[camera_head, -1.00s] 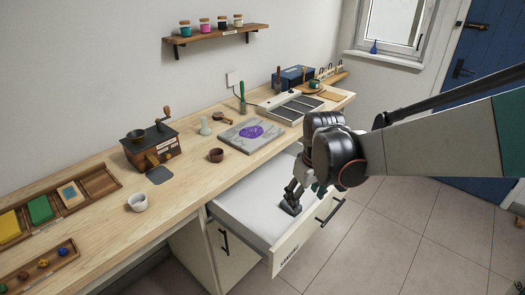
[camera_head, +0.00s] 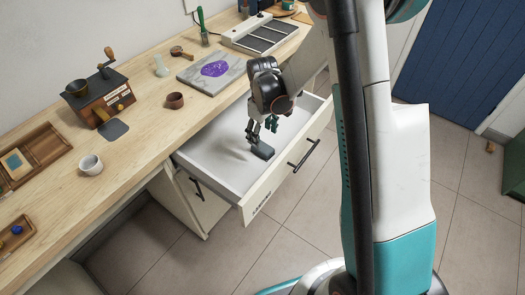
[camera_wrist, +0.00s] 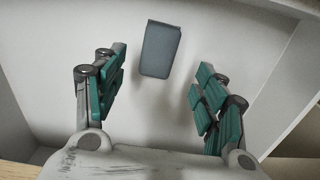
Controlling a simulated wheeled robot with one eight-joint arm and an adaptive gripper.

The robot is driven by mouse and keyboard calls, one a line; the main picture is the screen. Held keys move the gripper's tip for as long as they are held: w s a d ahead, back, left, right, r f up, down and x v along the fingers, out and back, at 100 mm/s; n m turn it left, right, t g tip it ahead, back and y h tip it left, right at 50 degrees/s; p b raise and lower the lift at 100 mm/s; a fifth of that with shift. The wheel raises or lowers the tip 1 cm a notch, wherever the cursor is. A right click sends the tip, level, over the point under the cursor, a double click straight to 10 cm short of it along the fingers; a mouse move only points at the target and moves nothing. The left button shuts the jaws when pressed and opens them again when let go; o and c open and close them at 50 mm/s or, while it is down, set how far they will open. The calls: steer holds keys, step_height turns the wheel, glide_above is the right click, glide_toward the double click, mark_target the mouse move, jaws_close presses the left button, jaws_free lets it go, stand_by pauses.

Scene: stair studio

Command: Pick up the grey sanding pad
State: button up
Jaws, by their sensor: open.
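The grey sanding pad (camera_wrist: 160,50) is a small dark grey-blue block lying flat on the white floor of the open drawer (camera_head: 228,165). In the wrist view it shows at upper centre, between and beyond my open fingers. My gripper (camera_wrist: 160,95) is open and empty, with one green-padded finger on either side. In the head view my gripper (camera_head: 262,130) reaches down into the drawer just above the pad (camera_head: 262,150). I cannot tell the exact height gap. Nothing touches the pad in the wrist view.
The drawer's front panel (camera_head: 290,165) and side walls surround my gripper. The bench above holds a brown cup (camera_head: 175,100), a stone slab with purple powder (camera_head: 213,70), a grinder (camera_head: 100,95) and a white cup (camera_head: 90,164). Tiled floor is clear in front.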

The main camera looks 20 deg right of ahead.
mark_target(263, 147)
step_height(263, 147, down, 8)
steer(key=b, duration=0.3)
steer(key=shift+w+d, duration=0.1)
steer(key=shift+c, duration=0.6)
steer(key=c, duration=1)
